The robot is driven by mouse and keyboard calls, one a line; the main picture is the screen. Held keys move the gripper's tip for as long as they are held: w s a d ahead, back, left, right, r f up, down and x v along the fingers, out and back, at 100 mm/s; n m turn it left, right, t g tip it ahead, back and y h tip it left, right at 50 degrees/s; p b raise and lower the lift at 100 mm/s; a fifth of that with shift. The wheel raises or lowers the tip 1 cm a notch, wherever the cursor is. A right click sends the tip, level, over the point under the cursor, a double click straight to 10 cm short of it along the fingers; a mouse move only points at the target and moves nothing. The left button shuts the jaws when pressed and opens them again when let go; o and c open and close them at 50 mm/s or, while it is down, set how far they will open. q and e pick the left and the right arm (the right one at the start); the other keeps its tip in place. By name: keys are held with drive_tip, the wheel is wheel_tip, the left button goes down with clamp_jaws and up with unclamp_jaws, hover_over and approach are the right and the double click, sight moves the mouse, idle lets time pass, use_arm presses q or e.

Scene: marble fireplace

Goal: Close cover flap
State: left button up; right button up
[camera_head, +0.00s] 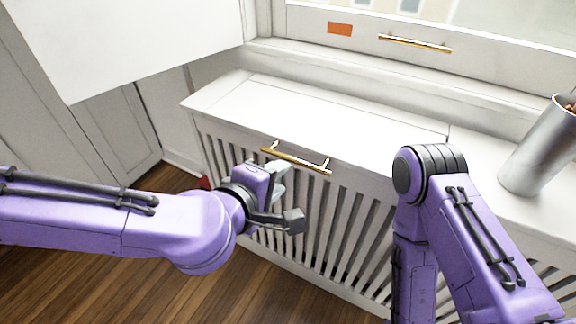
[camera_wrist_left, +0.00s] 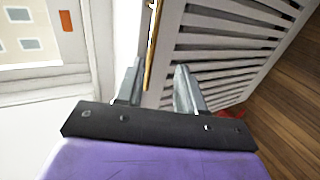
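The cover flap (camera_head: 320,112) is a white panel on top of the slatted radiator cover, and it looks flat or nearly flat. I cannot tell whether it is fully down. A gold bar handle (camera_head: 297,159) sits along its front edge. My left gripper (camera_head: 285,197) is open and empty, just below and in front of the handle. In the left wrist view, the handle (camera_wrist_left: 154,48) runs up the picture between the two open fingers (camera_wrist_left: 158,88), with no clear contact. My right arm shows at the right, but its gripper is out of view.
A metal cup (camera_head: 538,150) stands on the white ledge at the right. Behind is a window sash with a gold handle (camera_head: 415,43) and an orange patch (camera_head: 340,29). A large white panel (camera_head: 125,40) hangs at upper left. Wooden floor (camera_head: 150,290) lies in front.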

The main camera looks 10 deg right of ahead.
use_arm(q)
drive_tip(key=b+v, duration=0.2)
drive_tip(key=v, duration=0.2)
idle(0.3)
